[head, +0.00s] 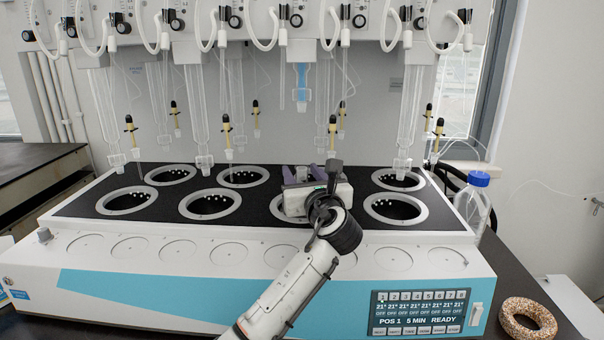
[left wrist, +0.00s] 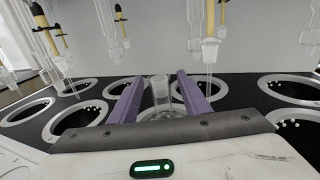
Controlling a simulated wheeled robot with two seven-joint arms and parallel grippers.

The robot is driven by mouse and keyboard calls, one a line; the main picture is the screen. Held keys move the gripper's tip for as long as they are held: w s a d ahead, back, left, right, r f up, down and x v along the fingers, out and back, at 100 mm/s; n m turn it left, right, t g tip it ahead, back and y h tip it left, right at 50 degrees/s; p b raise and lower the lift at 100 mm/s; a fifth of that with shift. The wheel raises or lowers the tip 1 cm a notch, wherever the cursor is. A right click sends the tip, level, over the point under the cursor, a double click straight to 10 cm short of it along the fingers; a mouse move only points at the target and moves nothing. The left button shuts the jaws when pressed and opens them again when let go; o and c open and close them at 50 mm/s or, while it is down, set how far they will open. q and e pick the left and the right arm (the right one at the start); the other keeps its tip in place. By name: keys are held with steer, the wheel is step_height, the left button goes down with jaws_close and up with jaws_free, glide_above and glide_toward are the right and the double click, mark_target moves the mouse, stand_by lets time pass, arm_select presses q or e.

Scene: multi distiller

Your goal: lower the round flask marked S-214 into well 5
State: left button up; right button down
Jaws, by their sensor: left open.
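My left gripper (head: 303,174) is over the third front well from the left, its purple fingers pointing toward the back. In the left wrist view the fingers (left wrist: 162,92) are open, one on each side of a clear glass flask (left wrist: 160,88). The flask's neck stands upright between them, apparently free of both. Its lower part shows against a well's pale ring, and I cannot tell how deep it sits. No S-214 mark is readable. In the head view the gripper hides the flask and most of that well (head: 287,218). My right gripper is not in view.
Other wells, such as the front-left one (head: 127,201) and front-right one (head: 396,208), look free of flasks. Glass tubes (head: 407,105) and yellow-bodied droppers (head: 333,130) hang above. A blue-capped bottle (head: 470,203) stands right; a cork ring (head: 528,335) lies front right.

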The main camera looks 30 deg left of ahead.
arm_select(q)
steer(key=v, duration=1)
steer(key=shift+s+d, duration=0.1)
steer(key=shift+d, duration=0.1)
